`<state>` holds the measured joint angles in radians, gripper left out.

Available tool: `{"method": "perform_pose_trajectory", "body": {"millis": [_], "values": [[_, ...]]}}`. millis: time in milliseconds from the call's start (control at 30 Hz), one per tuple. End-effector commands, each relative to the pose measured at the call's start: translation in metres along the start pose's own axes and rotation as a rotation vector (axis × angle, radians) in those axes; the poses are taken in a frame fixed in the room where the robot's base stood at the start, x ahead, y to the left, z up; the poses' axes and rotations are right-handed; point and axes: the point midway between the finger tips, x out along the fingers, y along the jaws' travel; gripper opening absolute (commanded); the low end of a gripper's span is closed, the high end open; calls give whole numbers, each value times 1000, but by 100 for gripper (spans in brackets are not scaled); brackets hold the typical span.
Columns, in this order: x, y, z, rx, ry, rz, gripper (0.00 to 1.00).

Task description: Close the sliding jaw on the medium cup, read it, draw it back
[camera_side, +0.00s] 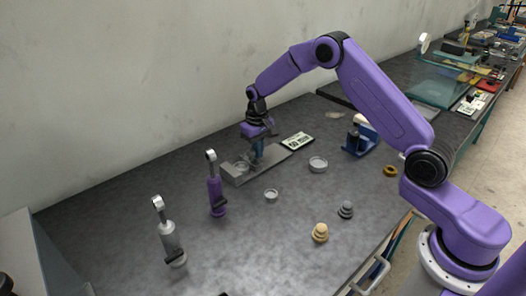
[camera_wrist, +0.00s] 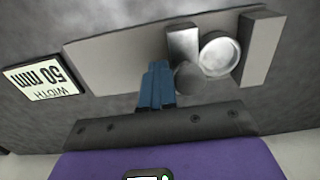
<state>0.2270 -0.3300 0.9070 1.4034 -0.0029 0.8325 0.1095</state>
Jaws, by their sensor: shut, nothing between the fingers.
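The grey gauge (camera_side: 276,157) lies on the table; its plate also fills the top of the wrist view (camera_wrist: 110,62). The medium cup (camera_wrist: 219,54), a round pale metal cup, sits between the sliding jaw (camera_wrist: 183,42) on its left and the fixed jaw (camera_wrist: 258,50) on its right. It looks close against both, but contact is hard to tell. A dark round knob (camera_wrist: 188,77) is by the sliding jaw. The readout (camera_wrist: 43,77) shows WIDTH 50 mm. My gripper (camera_wrist: 155,75), with blue fingers, is shut and empty, just left of the sliding jaw and knob.
A larger cup (camera_side: 318,164) and a smaller cup (camera_side: 271,196) stand on the table. Purple (camera_side: 215,190) and grey (camera_side: 170,243) upright devices stand at left. Tan (camera_side: 320,233) and dark (camera_side: 345,210) weight stacks are in front, a blue device (camera_side: 358,142) at right.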

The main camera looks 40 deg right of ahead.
Motion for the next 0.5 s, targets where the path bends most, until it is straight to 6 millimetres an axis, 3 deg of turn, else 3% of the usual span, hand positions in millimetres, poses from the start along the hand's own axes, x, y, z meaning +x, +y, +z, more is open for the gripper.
{"method": "perform_pose_trajectory", "body": {"millis": [33, 500], "values": [[0, -8, 0, -9, 2, -4, 0], [0, -11, 0, -13, 3, -7, 0]]}}
